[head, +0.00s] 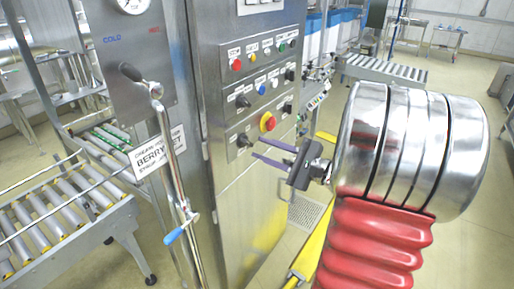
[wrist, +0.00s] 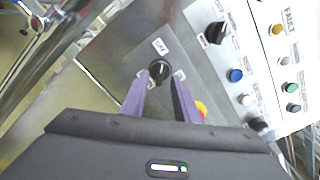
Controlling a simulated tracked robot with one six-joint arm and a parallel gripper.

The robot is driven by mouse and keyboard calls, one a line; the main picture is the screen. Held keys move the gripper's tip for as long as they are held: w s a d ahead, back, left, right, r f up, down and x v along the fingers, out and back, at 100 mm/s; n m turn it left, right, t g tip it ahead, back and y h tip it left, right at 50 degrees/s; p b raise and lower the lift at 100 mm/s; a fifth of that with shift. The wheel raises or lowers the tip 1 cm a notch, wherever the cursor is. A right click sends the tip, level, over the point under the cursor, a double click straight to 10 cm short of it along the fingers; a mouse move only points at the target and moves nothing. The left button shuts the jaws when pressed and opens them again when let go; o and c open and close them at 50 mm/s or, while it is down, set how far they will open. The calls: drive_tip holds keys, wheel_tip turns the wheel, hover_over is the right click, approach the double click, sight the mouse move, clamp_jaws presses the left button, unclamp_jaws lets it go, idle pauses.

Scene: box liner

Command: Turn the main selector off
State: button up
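A black rotary selector (head: 243,140) sits at the lower left of the steel control panel, with a small white label. In the wrist view this selector (wrist: 160,70) lies between and just ahead of my fingertips. A larger red-and-yellow rotary knob (head: 267,122) is to its upper right; in the wrist view it is mostly hidden behind the right finger. I cannot read which one is labelled main. My gripper (head: 258,147) has purple fingers spread apart, pointing at the panel. It is open and holds nothing; contact with the selector cannot be told.
Above are a red button (head: 236,64), a blue button (head: 262,89) and other knobs and lamps, close together. A lever with a blue grip (head: 174,235) and pipework stand left of the cabinet. A roller conveyor (head: 50,215) is further left. A yellow rail (head: 310,255) runs below my arm.

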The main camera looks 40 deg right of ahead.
drive_tip(key=v, duration=1)
drive_tip(key=shift+w, duration=0.1)
idle(0.4)
drive_tip(key=w+a+f+n+g+y, duration=0.1)
drive_tip(key=a+f+n+g+y, duration=0.2)
drive_tip(key=a, duration=0.5)
drive_tip(key=w+a+n+g+y, duration=0.1)
drive_tip(key=a+n+g, duration=0.35)
drive_tip(key=a, duration=0.45)
drive_tip(key=s+a+n+g+h, duration=0.4)
drive_tip(key=s+a+n+h, duration=0.4)
drive_tip(key=a+n, duration=0.4)
drive_tip(key=n+h, duration=0.1)
drive_tip(key=n, duration=0.2)
drive_tip(key=shift+s+a+f+h, duration=0.2)
drive_tip(key=shift+s+h, duration=0.1)
drive_tip(key=shift+h, duration=0.1)
